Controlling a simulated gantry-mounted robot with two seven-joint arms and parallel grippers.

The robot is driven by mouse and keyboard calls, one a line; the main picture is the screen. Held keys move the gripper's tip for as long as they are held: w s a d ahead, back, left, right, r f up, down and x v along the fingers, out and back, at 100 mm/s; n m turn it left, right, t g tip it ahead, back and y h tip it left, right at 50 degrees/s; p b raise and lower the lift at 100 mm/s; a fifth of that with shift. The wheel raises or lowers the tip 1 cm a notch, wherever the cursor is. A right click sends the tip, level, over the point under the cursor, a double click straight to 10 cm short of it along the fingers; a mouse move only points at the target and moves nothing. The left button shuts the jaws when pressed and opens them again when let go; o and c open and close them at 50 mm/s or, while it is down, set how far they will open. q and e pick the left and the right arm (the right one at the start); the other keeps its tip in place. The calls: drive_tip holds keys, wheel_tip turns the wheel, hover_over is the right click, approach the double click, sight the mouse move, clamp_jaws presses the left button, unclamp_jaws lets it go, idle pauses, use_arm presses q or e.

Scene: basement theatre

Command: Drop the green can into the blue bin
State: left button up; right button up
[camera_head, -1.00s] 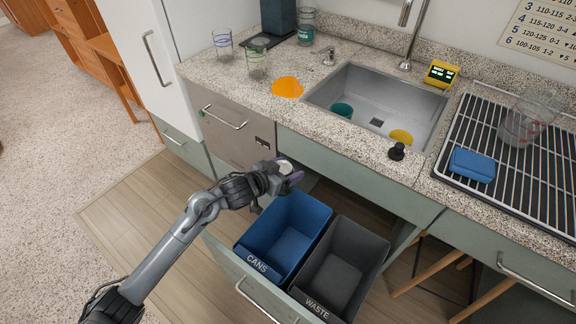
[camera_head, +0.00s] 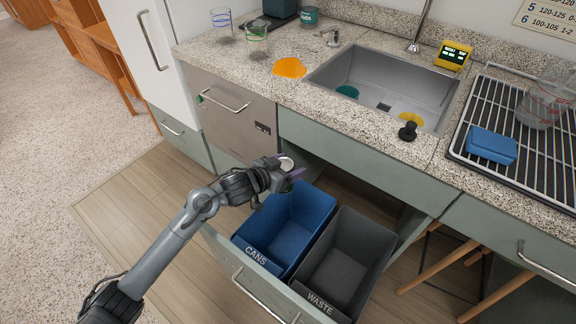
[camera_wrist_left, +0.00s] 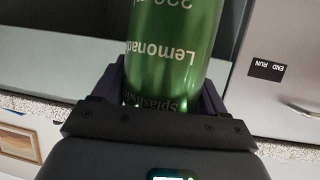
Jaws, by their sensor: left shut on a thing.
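My left gripper (camera_head: 290,172) is shut on the green can (camera_wrist_left: 172,50), which fills the upper middle of the left wrist view between the dark fingers. The can's lettering reads "Lemonad..." and appears upside down there. In the head view only the can's pale silver end (camera_head: 287,163) shows clearly, with the gripper around it. The gripper and can are over the back left part of the blue bin (camera_head: 318,207), labelled CANS, in the pulled-out drawer. The bin's visible inside looks empty. My right gripper does not show.
A grey bin (camera_head: 378,243) labelled WASTE stands right of the blue bin. The drawer front (camera_head: 245,275) is nearest me. The counter edge and sink (camera_head: 420,82) lie behind.

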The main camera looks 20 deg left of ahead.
use_arm(q)
drive_tip(key=o, duration=1.1)
drive_tip(key=shift+c, duration=0.2)
drive_tip(key=shift+s+r, duration=0.1)
drive_tip(key=p+v, duration=0.2)
drive_tip(key=v, duration=0.8)
drive_tip(key=shift+s, duration=0.3)
drive_tip(key=shift+a, duration=0.15)
